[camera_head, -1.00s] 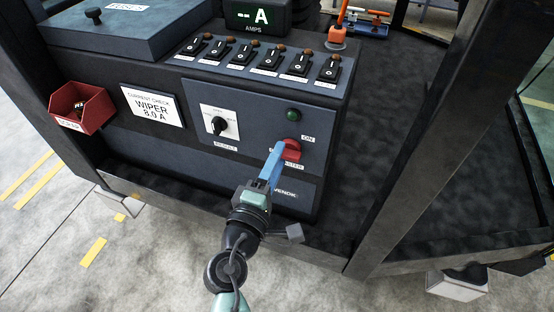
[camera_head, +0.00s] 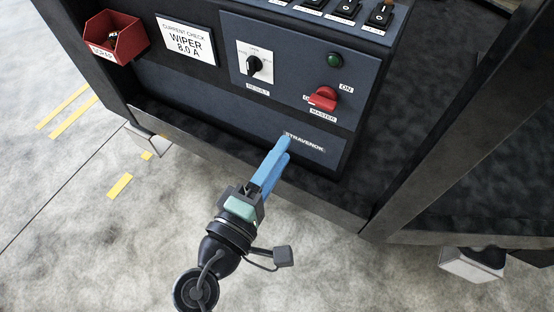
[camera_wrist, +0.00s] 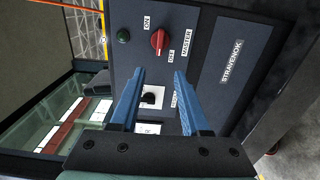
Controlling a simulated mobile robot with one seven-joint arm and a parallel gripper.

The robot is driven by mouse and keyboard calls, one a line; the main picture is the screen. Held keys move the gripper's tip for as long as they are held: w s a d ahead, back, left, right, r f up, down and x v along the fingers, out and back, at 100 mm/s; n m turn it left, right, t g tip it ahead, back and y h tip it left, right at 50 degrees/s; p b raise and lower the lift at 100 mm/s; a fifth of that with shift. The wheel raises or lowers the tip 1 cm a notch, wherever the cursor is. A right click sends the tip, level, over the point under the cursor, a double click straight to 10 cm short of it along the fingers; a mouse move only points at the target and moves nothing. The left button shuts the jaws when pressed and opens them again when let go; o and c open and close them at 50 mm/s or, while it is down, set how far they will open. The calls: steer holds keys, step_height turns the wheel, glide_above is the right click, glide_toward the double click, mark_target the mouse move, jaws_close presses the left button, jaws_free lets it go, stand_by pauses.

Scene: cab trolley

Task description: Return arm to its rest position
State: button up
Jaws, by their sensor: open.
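My gripper (camera_head: 282,158) has blue fingers and is open and empty. In the head view it is in front of the lower part of the dark blue panel, below and left of the red master switch (camera_head: 323,98), and clear of it. In the wrist view the two fingers of my gripper (camera_wrist: 159,76) stand apart, with the panel beyond them. The red master switch (camera_wrist: 160,41) shows past the fingertips, between the ON and OFF labels. A black selector knob (camera_wrist: 149,97) shows between the fingers.
A red bin (camera_head: 118,38) hangs at the panel's left beside the wiper current card (camera_head: 186,40). A green lamp (camera_head: 335,60) is above the master switch. Black rocker switches (camera_head: 345,10) line the top. A dark frame post (camera_head: 450,120) stands at right. The floor in front is clear.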

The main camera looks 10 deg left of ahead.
steer(key=shift+s+a, duration=0.1)
steer(key=shift+s, duration=0.25)
stand_by(0.3)
steer(key=w+d+r+m+t+p, duration=0.1)
steer(key=w+r+m+p, duration=0.15)
steer(key=r, duration=0.75)
steer(key=w+d+r+m+t+y+p, duration=0.1)
steer(key=w+d+r+m, duration=0.2)
steer(key=r, duration=0.6)
steer(key=w+r+m+t+p, duration=0.15)
steer(key=r+m, duration=0.35)
steer(key=r, duration=0.5)
steer(key=s+r+m+t+y+p, duration=0.2)
steer(key=s+r+t, duration=0.1)
steer(key=r, duration=1)
steer(key=s+d+r+m+t+y+p, duration=0.1)
steer(key=s+r, duration=0.5)
steer(key=r, duration=0.7)
steer(key=m+t+y+p, duration=0.1)
steer(key=t, duration=0.1)
steer(key=shift+d+r+t+y+p, duration=0.2)
steer(key=shift+r+t+y+p, duration=0.1)
steer(key=shift+r+t+p, duration=0.05)
